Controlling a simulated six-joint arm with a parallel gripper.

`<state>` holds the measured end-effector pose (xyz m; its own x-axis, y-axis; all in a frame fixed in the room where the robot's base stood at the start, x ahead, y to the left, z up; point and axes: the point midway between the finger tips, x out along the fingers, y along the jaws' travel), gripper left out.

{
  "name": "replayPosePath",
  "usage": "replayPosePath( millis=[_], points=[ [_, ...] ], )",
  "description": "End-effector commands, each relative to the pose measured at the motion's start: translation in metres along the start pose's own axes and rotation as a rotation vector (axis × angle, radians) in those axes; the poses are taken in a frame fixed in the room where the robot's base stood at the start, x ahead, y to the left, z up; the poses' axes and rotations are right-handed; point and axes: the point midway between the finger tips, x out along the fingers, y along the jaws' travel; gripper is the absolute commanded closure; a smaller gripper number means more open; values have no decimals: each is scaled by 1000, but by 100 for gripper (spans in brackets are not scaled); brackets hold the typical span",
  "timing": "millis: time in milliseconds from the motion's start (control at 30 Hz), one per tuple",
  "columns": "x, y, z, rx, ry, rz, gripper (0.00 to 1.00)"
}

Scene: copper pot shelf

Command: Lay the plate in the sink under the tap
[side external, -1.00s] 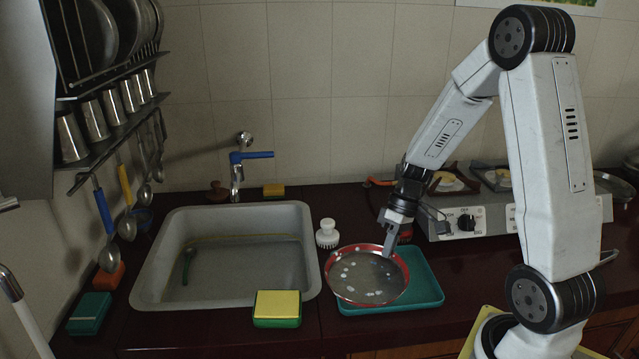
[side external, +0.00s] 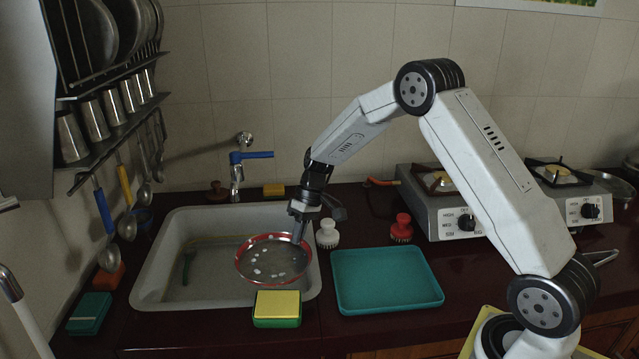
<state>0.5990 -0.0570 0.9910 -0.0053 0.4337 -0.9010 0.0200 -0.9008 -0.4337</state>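The plate (side external: 270,264), dark grey with a red rim and pale spots, hangs tilted over the right part of the sink (side external: 172,290). My gripper (side external: 300,238) is shut on the plate's right rim. The fingertips are small and partly merge with the rim. The tap (side external: 237,172), with a blue lever, stands behind the sink, to the left of and behind the plate. The plate hides part of the sink's right side. How far it is above the sink bottom I cannot tell.
A yellow and green sponge (side external: 277,308) sits at the sink's front right edge. A white brush (side external: 327,234) stands right of the sink. The teal tray (side external: 386,281) is empty. A red brush (side external: 401,229) and the stove (side external: 460,212) are behind it.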

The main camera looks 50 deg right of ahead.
Motion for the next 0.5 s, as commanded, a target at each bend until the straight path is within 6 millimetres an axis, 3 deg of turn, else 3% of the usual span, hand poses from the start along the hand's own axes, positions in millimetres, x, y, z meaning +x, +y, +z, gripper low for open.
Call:
replayPosePath(
  millis=[233,500],
  points=[
    [17,26,-45,132,59,15,100],
    [53,50,-89,420,189,33,100]
  ],
)
